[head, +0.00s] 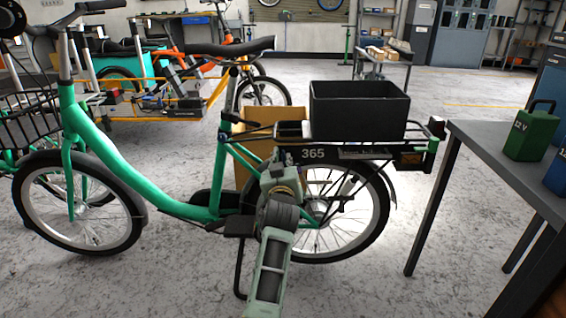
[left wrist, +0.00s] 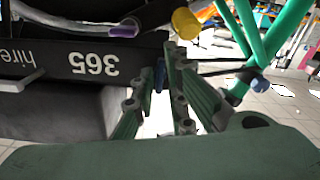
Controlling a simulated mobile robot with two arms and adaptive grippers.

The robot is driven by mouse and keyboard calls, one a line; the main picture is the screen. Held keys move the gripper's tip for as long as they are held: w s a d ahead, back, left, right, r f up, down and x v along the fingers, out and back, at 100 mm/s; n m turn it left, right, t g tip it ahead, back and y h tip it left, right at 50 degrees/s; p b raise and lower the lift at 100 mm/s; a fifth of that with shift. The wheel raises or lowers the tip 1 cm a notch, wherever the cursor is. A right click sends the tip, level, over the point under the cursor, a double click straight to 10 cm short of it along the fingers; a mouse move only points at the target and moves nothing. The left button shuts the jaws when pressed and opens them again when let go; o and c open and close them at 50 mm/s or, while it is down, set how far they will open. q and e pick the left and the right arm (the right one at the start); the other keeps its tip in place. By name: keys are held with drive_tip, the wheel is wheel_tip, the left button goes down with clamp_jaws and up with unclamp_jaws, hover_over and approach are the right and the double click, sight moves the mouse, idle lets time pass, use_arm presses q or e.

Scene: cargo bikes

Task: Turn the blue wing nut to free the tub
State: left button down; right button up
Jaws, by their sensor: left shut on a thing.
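The black tub (head: 358,112) sits upright on the rear rack of the green bike. My left gripper (head: 284,160) is at the bike's side, below the front end of the rack and left of the "365" panel. In the left wrist view, its green fingers (left wrist: 158,100) are closed around a small blue part, which looks like the blue wing nut (left wrist: 161,74). The fingers hide much of it, so its angle is unclear. The head view does not show the nut clearly. My right gripper is in neither view.
The left wrist view is upside down; it shows the "365" panel (left wrist: 93,64), a yellow knob (left wrist: 186,23), a purple part (left wrist: 122,31) and green frame tubes (left wrist: 268,45). A grey table (head: 500,150) with a green can (head: 531,135) stands right.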

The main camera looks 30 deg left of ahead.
use_arm(q)
drive_tip(key=shift+w+d, duration=0.1)
drive_tip(key=shift+d, duration=0.1)
drive_tip(key=c, duration=1.9)
unclamp_jaws()
drive_tip(key=shift+d, duration=0.1)
drive_tip(key=shift+o, duration=0.2)
drive_tip(key=shift+r, duration=0.15)
drive_tip(key=shift+r, duration=0.35)
wheel_tip(320, 180, up, 9)
drive_tip(key=shift+c, duration=0.2)
